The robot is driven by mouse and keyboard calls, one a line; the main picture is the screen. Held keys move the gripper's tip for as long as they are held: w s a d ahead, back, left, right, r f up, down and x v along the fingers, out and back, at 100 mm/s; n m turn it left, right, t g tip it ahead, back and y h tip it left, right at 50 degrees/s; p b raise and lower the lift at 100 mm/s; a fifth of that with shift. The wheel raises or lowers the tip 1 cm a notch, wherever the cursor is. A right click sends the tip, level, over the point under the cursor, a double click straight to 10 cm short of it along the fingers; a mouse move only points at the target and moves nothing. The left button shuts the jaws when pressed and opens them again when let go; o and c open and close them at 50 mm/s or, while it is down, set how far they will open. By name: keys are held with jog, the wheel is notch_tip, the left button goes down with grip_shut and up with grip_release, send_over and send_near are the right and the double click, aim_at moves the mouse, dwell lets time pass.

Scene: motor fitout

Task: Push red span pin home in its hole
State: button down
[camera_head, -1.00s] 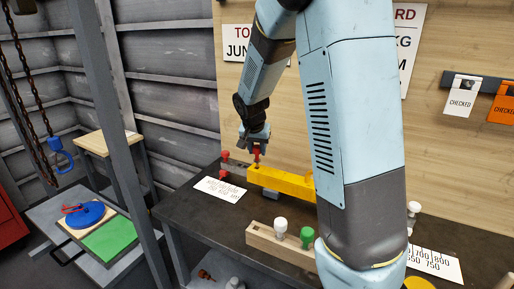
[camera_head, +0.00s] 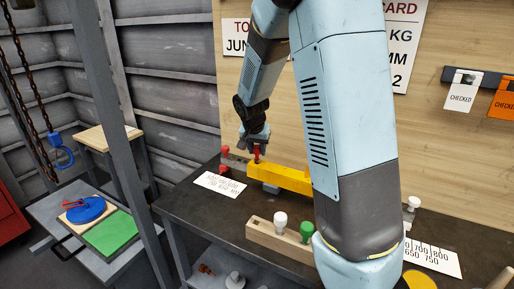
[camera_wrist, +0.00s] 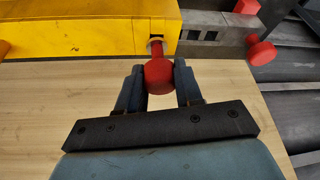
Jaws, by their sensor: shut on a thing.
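The red span pin (camera_wrist: 158,74) is between the fingers of my gripper (camera_wrist: 159,88) in the wrist view. Its round red head sits in the jaws, and its shank reaches to a round hole in the yellow beam (camera_wrist: 80,30). The shank's tip is in or at the hole; how deep I cannot tell. In the head view my gripper (camera_head: 256,150) is above the left end of the yellow beam (camera_head: 285,177), shut on the red pin (camera_head: 257,153), which stands upright there.
A grey block with red-headed pins (camera_head: 225,160) is left of the beam. A wooden rack with a white and a green knob (camera_head: 265,231) stands in front. A white label card (camera_head: 220,185) lies on the dark bench. My arm hides the beam's right end.

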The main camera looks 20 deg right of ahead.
jog(key=shift+f, duration=0.45)
jog(key=c, duration=0.7)
grip_release()
jog(key=shift+o, duration=0.2)
jog(key=shift+r, duration=0.1)
jog(key=v, duration=1.3)
jog(key=shift+s+r, duration=0.2)
jog(key=shift+a, duration=0.15)
jog(key=s+d+r+n+t+y, duration=0.1)
jog(key=s+r+n, duration=0.2)
jog(key=s, duration=1.1)
jog(key=s+d+r+n+y, duration=0.1)
jog(key=s+r+n, duration=0.2)
jog(key=s, duration=1.1)
jog(key=shift+d+t, duration=0.15)
jog(key=shift+t, duration=0.25)
